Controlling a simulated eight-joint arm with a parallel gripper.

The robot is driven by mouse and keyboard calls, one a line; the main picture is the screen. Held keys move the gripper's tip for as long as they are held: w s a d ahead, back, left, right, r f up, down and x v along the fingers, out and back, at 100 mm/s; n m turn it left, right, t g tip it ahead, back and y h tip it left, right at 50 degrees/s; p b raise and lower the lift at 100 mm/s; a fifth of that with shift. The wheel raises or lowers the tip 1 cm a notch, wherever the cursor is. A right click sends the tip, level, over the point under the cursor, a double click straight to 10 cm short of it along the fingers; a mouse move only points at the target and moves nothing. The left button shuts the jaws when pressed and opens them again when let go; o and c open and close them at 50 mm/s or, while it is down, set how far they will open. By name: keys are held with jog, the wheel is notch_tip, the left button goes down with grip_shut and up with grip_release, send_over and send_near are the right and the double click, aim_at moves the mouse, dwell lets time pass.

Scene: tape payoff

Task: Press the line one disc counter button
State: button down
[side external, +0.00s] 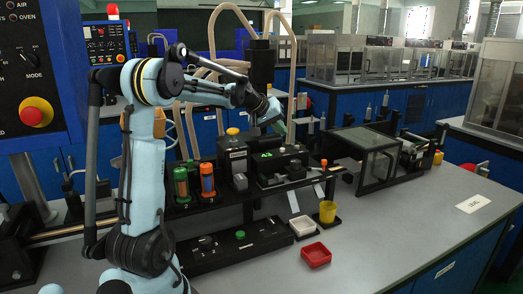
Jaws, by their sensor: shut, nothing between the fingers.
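A black counter unit (285,180) with a lit green number display (267,155) stands on the bench at the picture's centre. It may be the line one disc counter; no label is readable. Small light marks show on its front below the display, but I cannot tell which one is a button. My gripper (281,127) is shut and empty. It appears just above and behind the display in the picture, pointing down. I cannot tell if it touches the unit. A green round button (240,234) sits on a low black box (218,252) nearer the front.
Green (181,184) and orange (207,180) cylinders stand left of the unit. A white tray (303,226), a red tray (316,255) and a yellow cup (327,211) lie in front. A glass-sided box (365,160) stands right.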

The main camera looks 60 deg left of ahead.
aim_at(280, 152)
jog(key=shift+f, duration=1.25)
jog(key=shift+f, duration=0.1)
dwell(1.1)
jog(key=shift+f, duration=0.35)
jog(key=shift+f, duration=0.45)
dwell(0.7)
jog(key=shift+r, duration=0.9)
notch_tip(280, 152, up, 5)
dwell(0.7)
